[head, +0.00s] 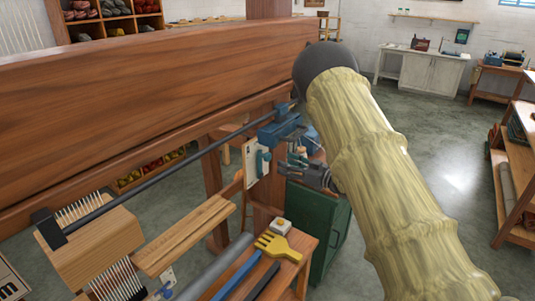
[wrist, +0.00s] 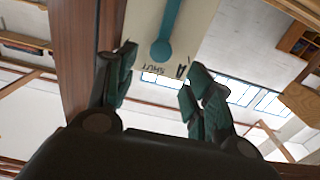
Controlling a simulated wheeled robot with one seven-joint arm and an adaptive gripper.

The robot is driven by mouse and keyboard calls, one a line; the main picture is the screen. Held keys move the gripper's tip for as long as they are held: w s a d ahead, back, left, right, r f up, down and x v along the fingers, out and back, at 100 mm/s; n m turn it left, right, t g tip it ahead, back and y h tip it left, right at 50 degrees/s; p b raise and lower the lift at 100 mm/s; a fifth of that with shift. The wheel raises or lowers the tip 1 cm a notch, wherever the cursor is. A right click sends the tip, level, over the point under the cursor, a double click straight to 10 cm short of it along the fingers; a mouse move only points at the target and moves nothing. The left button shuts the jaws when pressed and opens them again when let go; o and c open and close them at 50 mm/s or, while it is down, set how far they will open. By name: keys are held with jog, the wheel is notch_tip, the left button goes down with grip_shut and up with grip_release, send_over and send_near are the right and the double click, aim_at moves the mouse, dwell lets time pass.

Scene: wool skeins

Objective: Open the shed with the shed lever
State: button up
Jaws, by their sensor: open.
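The shed lever (wrist: 163,45) is a teal-blue bar with a rounded end, on a cream plate (wrist: 200,22) marked with the word SHUT, upside down in the wrist view. Its rounded end is beside that word. In the head view the lever (head: 263,162) sits on a pale plate on the loom's side, below a blue bracket. My gripper (wrist: 161,62) is open and empty, its teal-padded fingers apart on either side of the lever's end in the picture. I cannot tell the remaining gap. In the head view my gripper (head: 296,160) is just right of the plate, partly hidden by my arm.
A large wooden loom beam (head: 150,95) crosses the left. A yellow comb-like tool (head: 275,247) lies on a wooden bench below the lever. A green cabinet (head: 312,225) stands behind. Open floor (head: 440,140) lies to the right, with shelves at the far right edge.

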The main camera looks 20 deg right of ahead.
aim_at(269, 157)
jog(key=p+x, duration=0.3)
jog(key=x, duration=0.4)
jog(key=shift+w+a+r, duration=0.1)
jog(key=shift+w+a, duration=0.2)
jog(key=shift+x, duration=0.8)
grip_shut()
